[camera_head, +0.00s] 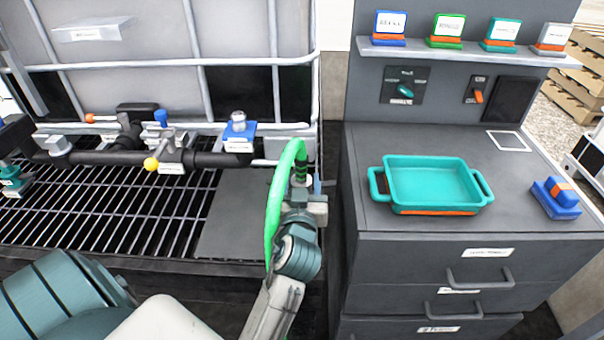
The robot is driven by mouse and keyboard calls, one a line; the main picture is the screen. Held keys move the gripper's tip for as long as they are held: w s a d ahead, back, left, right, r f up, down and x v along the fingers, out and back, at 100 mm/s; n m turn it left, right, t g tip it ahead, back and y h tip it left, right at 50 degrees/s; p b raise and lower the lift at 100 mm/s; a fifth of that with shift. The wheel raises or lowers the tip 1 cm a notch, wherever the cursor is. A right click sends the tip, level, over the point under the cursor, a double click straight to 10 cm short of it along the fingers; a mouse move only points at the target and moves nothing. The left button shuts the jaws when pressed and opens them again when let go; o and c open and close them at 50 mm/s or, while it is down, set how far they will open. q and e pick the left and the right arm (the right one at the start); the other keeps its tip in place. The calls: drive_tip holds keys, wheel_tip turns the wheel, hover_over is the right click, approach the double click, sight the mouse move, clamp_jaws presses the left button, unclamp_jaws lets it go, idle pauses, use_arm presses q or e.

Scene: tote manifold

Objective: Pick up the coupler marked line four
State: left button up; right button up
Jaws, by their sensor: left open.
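I cannot read "line four" on any part. A blue block with a metal fitting on top and a white label (238,131) sits at the right end of the black manifold pipe (95,157). A teal fitting with a label (12,182) stands at the far left edge, partly cut off. A bright green hose (274,205) loops down beside my left wrist, with a dark and metal end piece (300,172) at its top right. My left gripper (317,190) is open close to that end piece; whether they touch is unclear. My right gripper is out of view.
A teal tray (432,184) and a blue and orange block (557,197) stand on the grey drawer cabinet (380,222). Several coloured labelled blocks line a shelf (462,52) above. Yellow and blue valve handles (151,164) project from the manifold over a metal grate (130,215).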

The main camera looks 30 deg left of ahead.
sight(302, 157)
use_arm(q)
drive_tip(key=x, duration=0.3)
drive_tip(key=shift+a+r, duration=0.1)
drive_tip(key=shift+r, duration=0.15)
drive_tip(key=shift+w+a+f+p, duration=0.15)
drive_tip(key=shift+w+a+p, duration=0.2)
drive_tip(key=shift+w, duration=0.2)
drive_tip(key=p+x, duration=0.1)
drive_tip(key=x, duration=0.3)
drive_tip(key=shift+a, duration=0.1)
drive_tip(key=shift+w+a+f, duration=0.15)
drive_tip(key=shift+w+a, duration=0.05)
drive_tip(key=shift+w, duration=0.15)
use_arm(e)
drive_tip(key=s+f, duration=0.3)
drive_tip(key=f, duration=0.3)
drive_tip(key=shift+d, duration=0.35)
use_arm(q)
clamp_jaws()
